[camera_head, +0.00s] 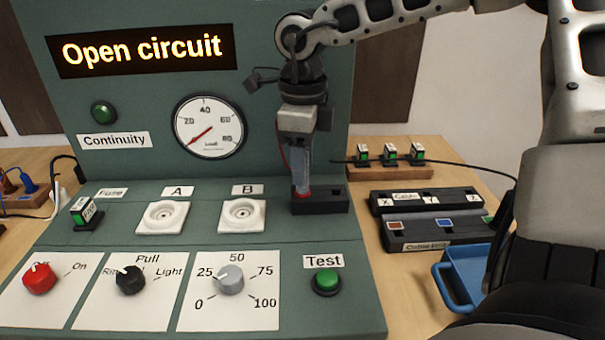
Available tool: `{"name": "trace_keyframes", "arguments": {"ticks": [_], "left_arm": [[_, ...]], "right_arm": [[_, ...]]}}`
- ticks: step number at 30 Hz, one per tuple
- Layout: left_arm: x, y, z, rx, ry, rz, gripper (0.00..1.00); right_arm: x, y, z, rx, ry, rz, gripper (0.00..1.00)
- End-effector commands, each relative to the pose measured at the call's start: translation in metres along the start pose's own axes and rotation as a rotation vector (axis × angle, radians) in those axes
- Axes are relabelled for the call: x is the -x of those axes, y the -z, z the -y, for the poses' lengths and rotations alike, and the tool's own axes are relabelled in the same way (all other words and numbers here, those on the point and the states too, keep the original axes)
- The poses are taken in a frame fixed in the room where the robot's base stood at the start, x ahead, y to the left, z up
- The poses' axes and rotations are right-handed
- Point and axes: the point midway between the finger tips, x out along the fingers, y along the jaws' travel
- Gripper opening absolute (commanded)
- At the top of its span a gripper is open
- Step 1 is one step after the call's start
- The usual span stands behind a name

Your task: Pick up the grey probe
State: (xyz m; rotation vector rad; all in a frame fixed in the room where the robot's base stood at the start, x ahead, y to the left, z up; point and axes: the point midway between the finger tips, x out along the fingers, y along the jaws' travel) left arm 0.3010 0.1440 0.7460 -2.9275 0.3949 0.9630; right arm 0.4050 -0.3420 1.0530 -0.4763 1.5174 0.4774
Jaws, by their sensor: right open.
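My right gripper (301,150) points straight down over the black holder block (330,203) at the right of the green panel. It is open, with its fingers low, close above the block. A slim grey upright piece below the gripper body reaches down to a red spot (303,194) at the block's top. I cannot tell whether this grey piece is the grey probe or a finger. A thin red lead hangs beside the gripper's left side. My left gripper is not in view.
The panel display (143,50) reads "Open circuit". White sockets A (164,217) and B (242,215) lie left of the block. To the right are a rack of green-and-white fuses (390,170), black labelled trays (430,205) and a blue container (468,272). A black cable crosses behind.

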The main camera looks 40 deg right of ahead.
Motion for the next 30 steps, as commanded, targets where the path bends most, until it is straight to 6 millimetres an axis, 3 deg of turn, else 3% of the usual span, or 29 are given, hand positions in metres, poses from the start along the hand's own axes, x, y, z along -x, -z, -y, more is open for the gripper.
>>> {"name": "trace_keyframes", "arguments": {"ticks": [4, 9, 21, 28, 30], "left_arm": [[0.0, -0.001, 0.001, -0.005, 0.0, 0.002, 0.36], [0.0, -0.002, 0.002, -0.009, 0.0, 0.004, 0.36], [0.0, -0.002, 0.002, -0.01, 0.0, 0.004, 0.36], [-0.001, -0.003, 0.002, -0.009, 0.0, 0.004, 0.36], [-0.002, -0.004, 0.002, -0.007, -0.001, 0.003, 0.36]], "right_arm": [[0.0, 0.0, 0.0, 0.0, 0.0, 0.0, 0.42], [0.0, 0.0, 0.0, 0.0, 0.0, 0.0, 0.0], [0.005, 0.0, 0.0, 0.0, 0.002, 0.001, 0.0], [0.032, -0.001, 0.001, 0.0, 0.005, 0.004, 0.0], [0.042, 0.007, -0.002, 0.0, 0.003, 0.007, 0.0]]}}
